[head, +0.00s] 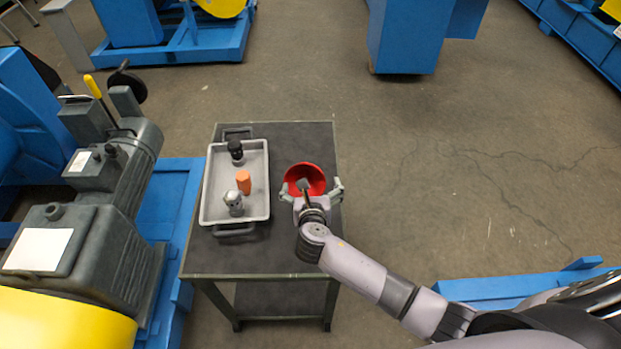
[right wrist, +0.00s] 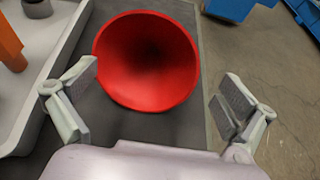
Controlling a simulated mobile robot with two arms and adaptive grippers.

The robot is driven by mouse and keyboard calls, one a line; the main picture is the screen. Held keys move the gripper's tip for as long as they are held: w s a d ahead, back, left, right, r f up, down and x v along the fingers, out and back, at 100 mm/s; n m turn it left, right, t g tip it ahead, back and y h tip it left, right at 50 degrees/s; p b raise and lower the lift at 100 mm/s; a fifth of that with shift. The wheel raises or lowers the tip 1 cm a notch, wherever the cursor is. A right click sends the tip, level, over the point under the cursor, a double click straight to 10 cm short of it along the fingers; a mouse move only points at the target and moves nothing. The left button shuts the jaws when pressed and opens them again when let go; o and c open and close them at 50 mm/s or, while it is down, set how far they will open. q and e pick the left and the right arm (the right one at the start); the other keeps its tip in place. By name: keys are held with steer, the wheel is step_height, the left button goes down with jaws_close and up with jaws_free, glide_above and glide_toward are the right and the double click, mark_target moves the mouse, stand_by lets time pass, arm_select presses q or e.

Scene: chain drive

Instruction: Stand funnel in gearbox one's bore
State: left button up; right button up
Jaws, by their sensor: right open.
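The red funnel (head: 306,176) stands mouth up on the dark cart top, right of the tray. It also shows in the right wrist view (right wrist: 146,62), where I look into its wide mouth. My right gripper (head: 312,189) is open, its fingers spread to either side at the funnel's near side. In the right wrist view the fingers (right wrist: 160,100) show apart with nothing held between them. A grey gearbox-like machine (head: 100,190) stands at the left on a blue base; I cannot tell which gearbox it is, and no open bore shows clearly. My left gripper is not in view.
The cart (head: 290,255) carries a grey tray (head: 212,205) holding a black fitting (head: 236,150), an orange piece (head: 244,182) and a grey metal fitting (head: 234,204). Open floor lies right of the cart. Blue machine bases stand around it.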

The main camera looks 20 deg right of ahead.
mark_target(310, 173)
steer(key=x, duration=0.3)
steer(key=shift+w+f, duration=0.1)
steer(key=shift+c, duration=0.2)
jaws_close()
stand_by(1.1)
